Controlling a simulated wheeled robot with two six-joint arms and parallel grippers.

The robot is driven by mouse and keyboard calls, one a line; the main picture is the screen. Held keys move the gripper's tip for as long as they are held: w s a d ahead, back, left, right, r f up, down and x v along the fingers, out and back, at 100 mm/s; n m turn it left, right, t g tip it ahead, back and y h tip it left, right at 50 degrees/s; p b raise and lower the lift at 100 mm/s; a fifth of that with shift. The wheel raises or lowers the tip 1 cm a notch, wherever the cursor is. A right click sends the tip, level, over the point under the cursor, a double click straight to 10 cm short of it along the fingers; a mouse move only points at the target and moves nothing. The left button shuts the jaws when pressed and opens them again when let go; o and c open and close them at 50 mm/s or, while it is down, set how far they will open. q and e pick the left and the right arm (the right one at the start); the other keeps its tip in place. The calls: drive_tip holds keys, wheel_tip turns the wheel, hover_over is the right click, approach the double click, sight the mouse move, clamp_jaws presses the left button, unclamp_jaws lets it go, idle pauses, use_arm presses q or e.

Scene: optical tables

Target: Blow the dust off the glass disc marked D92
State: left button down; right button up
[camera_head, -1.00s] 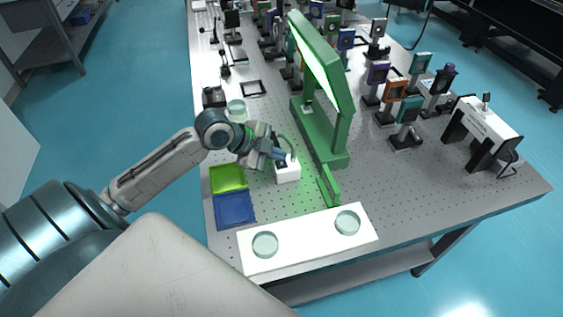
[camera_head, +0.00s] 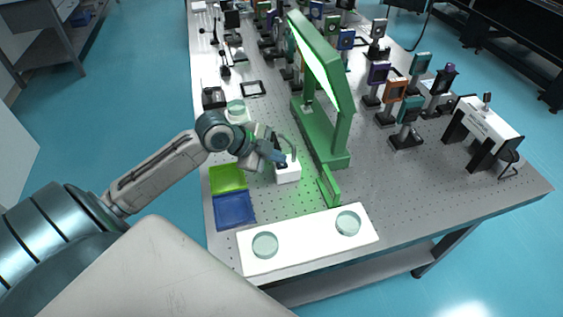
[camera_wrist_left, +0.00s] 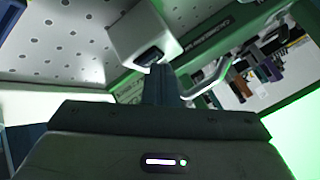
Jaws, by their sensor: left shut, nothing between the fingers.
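My left gripper (camera_head: 281,160) is shut and empty, its fingertips close to a white block (camera_head: 288,174) on the table. In the left wrist view the shut fingers (camera_wrist_left: 160,72) point at the white block (camera_wrist_left: 143,34), which has a dark slot-like face near the tips. Whether they touch I cannot tell. A thin grey curved tube (camera_head: 290,144) rises by the block. Two clear glass discs, a left one (camera_head: 265,245) and a right one (camera_head: 348,222), lie on a white board (camera_head: 305,240). Another round glass piece (camera_head: 236,107) stands farther back. No D92 mark is legible. My right gripper is out of view.
A green frame with a lit panel (camera_head: 322,62) stands right of the block. A lime tray (camera_head: 228,178) and a blue tray (camera_head: 234,210) lie at the left edge. Several mounted optics fill the back and right. The perforated table (camera_head: 440,180) is clear at front right.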

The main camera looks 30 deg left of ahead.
sight(277, 164)
use_arm(q)
drive_tip(key=shift+r+p, duration=0.75)
drive_tip(key=shift+r, duration=0.1)
drive_tip(key=shift+r, duration=0.15)
wheel_tip(277, 164, up, 5)
drive_tip(key=p, duration=0.4)
drive_tip(key=shift+f, duration=0.2)
idle(0.6)
